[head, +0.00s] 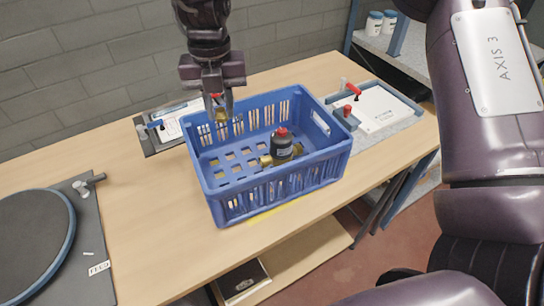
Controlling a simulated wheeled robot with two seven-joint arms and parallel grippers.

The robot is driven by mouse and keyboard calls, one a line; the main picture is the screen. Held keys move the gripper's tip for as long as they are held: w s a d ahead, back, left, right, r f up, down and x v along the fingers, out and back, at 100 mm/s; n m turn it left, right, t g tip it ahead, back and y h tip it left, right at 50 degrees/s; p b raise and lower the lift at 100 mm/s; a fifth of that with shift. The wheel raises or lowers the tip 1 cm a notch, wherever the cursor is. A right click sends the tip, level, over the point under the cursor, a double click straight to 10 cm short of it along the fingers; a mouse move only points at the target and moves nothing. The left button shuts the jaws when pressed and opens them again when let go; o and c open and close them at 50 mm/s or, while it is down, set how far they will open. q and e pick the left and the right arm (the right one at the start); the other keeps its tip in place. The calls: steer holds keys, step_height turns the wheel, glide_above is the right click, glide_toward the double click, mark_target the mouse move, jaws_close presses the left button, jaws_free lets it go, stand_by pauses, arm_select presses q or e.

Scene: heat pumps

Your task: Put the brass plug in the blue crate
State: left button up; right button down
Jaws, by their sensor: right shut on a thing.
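My right gripper (219,102) points down from the top of the head view, above the back left part of the blue crate. It is shut on a small brass piece, which looks like the brass plug (221,115). The plug hangs over the crate's inside, near the back rim; its exact height is hard to tell. The blue crate (283,187) stands upright on the wooden table, with slotted walls. In it, toward the front right, lies a black part with a red cap (281,146) and brass fittings (265,160). My left gripper is not in view.
A board with red clamps (378,108) lies right of the crate. Another clamp board (170,124) lies behind it on the left. A dark mat with a round disc (40,240) covers the table's left front. Bare tabletop (140,200) lies between mat and crate.

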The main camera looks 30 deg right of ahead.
steer(key=b, duration=0.2)
glide_above(232, 178)
step_height(232, 178, down, 14)
steer(key=shift+f, duration=2.7)
steer(key=shift+f, duration=0.15)
steer(key=c, duration=1.2)
jaws_free()
step_height(232, 178, up, 12)
steer(key=shift+r, duration=0.2)
